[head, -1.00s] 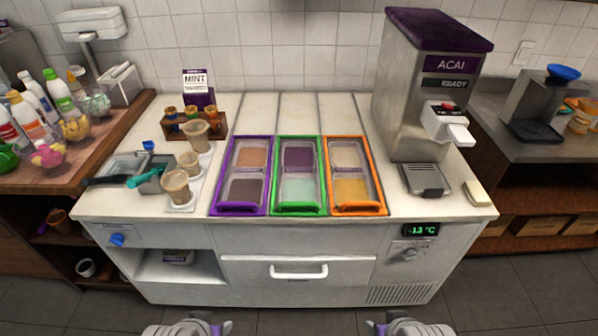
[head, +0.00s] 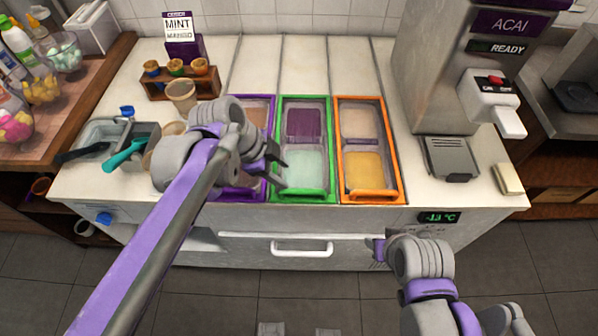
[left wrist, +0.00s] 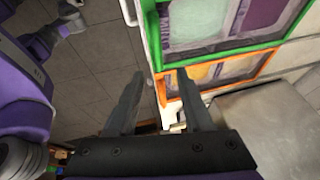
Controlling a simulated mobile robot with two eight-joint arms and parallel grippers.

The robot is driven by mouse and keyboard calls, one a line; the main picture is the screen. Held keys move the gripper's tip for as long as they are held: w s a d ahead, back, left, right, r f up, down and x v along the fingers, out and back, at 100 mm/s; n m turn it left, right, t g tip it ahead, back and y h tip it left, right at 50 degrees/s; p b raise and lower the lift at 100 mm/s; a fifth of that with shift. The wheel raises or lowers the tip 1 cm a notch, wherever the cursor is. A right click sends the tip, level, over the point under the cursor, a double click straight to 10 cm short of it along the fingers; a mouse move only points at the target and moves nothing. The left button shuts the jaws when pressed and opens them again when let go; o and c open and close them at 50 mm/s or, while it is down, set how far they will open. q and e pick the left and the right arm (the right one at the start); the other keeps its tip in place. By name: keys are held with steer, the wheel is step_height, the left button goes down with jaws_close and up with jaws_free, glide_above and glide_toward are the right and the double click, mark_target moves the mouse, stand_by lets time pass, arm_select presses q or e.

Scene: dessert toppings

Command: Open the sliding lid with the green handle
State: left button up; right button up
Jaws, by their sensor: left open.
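The clear sliding lid with the green frame (head: 331,150) is the middle one of three on the white counter. It lies closed over a purple and a pale mint topping. Its green handle (head: 303,195) runs along its front edge. My left gripper (head: 279,166) is open and empty, above the left side of the green lid near its front half. In the left wrist view the two fingers (left wrist: 160,88) are spread apart, with the green frame (left wrist: 225,56) beyond them. My right gripper (head: 377,251) is in front of the counter; its jaws are not clear.
The purple-framed lid (head: 236,192) is partly behind my left arm. The orange-framed lid (head: 397,180) is close on the right. Cups (head: 182,94) stand at the left, and the acai machine (head: 440,90) stands at the right. The counter behind the lids is clear.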

mark_target(301, 191)
arm_select(q)
steer(key=x, duration=0.7)
steer(key=b+x, duration=0.1)
steer(key=x, duration=0.2)
steer(key=shift+s+f, duration=0.2)
steer(key=shift+s, duration=0.1)
jaws_close()
stand_by(1.0)
